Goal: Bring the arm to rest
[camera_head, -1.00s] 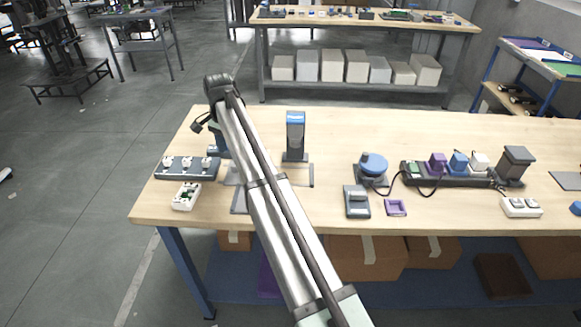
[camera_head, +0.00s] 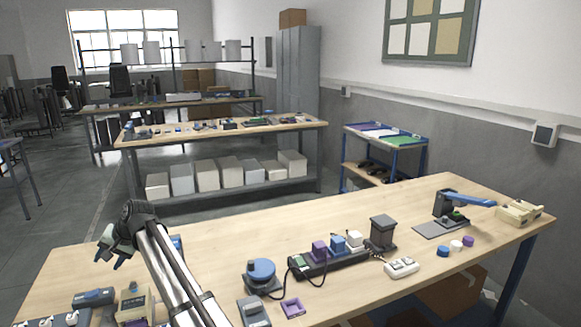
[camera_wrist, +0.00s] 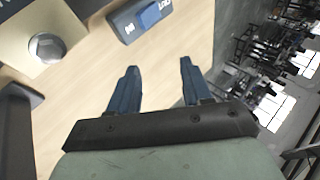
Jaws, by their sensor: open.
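My gripper (camera_head: 116,257) is at the end of my arm, raised above the left part of the wooden workbench (camera_head: 220,229) in the head view. In the wrist view its two blue fingers (camera_wrist: 158,88) are apart with nothing between them. Below and beyond the fingers are the bare bench top and a blue-and-grey device (camera_wrist: 140,18) with lettering. My arm hides part of the bench and some things behind it.
Near the gripper are a dark device (camera_head: 93,298), a beige box (camera_head: 133,303) and a strip with white knobs (camera_head: 55,319). A blue round device (camera_head: 262,272), a power strip with coloured blocks (camera_head: 330,258) and a blue-handled press (camera_head: 449,207) stand further right.

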